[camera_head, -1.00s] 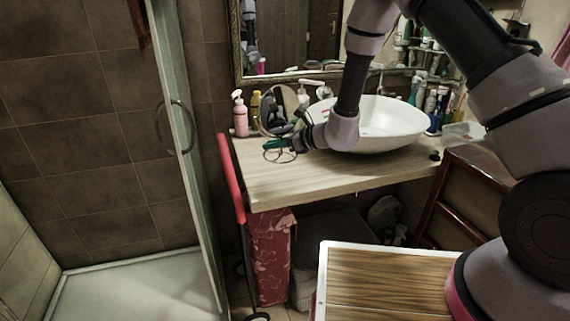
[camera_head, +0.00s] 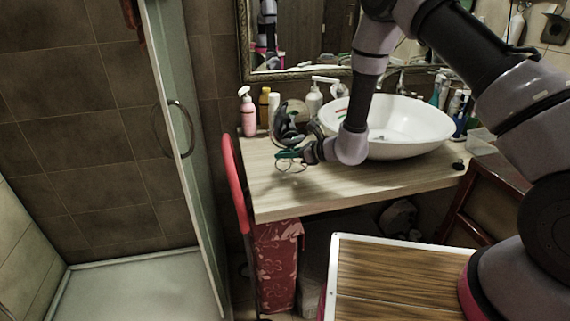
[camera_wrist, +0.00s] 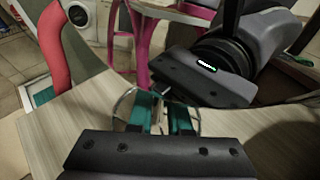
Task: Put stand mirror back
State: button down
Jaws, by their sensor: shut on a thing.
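The stand mirror (camera_head: 291,120), a round mirror with a thin wire ring base, is over the left part of the wooden counter (camera_head: 340,190). Its face shows dark reflections. My gripper (camera_head: 289,154), with teal fingertips, is at the lower part of the mirror, between the disc and the ring base, and is shut on it. In the wrist view, the teal fingers of my gripper (camera_wrist: 160,117) close on the thin stem, with a round outline around them. I cannot tell whether the base touches the counter.
A pink pump bottle (camera_head: 248,113) and a yellow bottle (camera_head: 264,106) stand behind and left of the mirror. A white basin (camera_head: 400,125) is to the right. A red curved bar (camera_head: 233,185) rises at the counter's left end. The front-left counter top is bare.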

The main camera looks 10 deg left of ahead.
aim_at(287, 163)
jog(key=shift+f, duration=1.7)
jog(key=shift+f, duration=0.15)
jog(key=c, duration=0.8)
grip_release()
jog(key=shift+c, duration=0.2)
